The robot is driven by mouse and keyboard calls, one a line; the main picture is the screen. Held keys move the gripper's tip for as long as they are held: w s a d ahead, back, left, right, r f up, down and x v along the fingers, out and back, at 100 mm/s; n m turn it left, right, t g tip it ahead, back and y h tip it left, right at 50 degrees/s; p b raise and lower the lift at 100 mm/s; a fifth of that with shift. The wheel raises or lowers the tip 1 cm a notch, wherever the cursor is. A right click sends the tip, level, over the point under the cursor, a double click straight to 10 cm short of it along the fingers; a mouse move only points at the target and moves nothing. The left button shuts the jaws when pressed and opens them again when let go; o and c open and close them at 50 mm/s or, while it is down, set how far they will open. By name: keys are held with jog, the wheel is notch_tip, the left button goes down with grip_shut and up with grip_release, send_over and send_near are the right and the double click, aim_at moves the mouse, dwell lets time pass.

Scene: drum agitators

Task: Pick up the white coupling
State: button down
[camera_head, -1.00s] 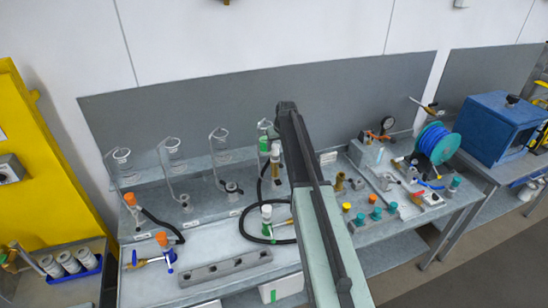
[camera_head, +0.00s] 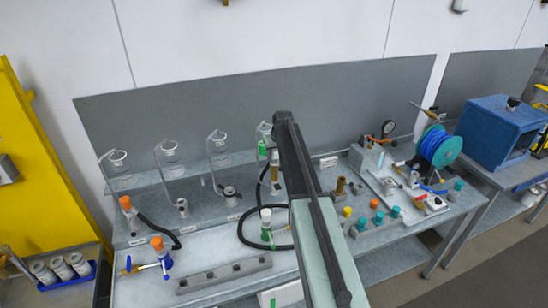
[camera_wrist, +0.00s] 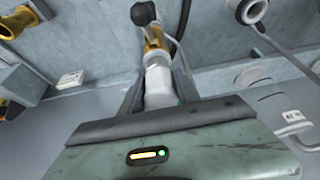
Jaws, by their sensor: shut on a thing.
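The white coupling (camera_wrist: 159,82) sits between the two fingers of my gripper (camera_wrist: 157,92) in the wrist view. My gripper is shut on it. A brass fitting (camera_wrist: 154,38) with a dark round end is in line with the coupling, just beyond it. A dark hose passes close behind. In the head view my arm reaches over the bench and hides my gripper's fingers. A brass upright piece (camera_head: 275,166) shows just left of the arm. I cannot tell whether the held coupling touches anything below it.
A white-topped green fitting (camera_head: 266,216) stands beside a black hose loop (camera_head: 241,226). Glass vessels line the rear shelf. Orange-topped fittings (camera_head: 157,243) are at left. Several coloured caps (camera_head: 374,204) stand right of my arm, before a blue hose reel (camera_head: 438,147). A grey bar (camera_head: 222,275) lies in front.

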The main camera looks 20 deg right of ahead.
notch_tip(320, 180, up, 10)
jog(key=p, duration=1)
jog(key=shift+r, duration=0.15)
jog(key=shift+f, duration=0.2)
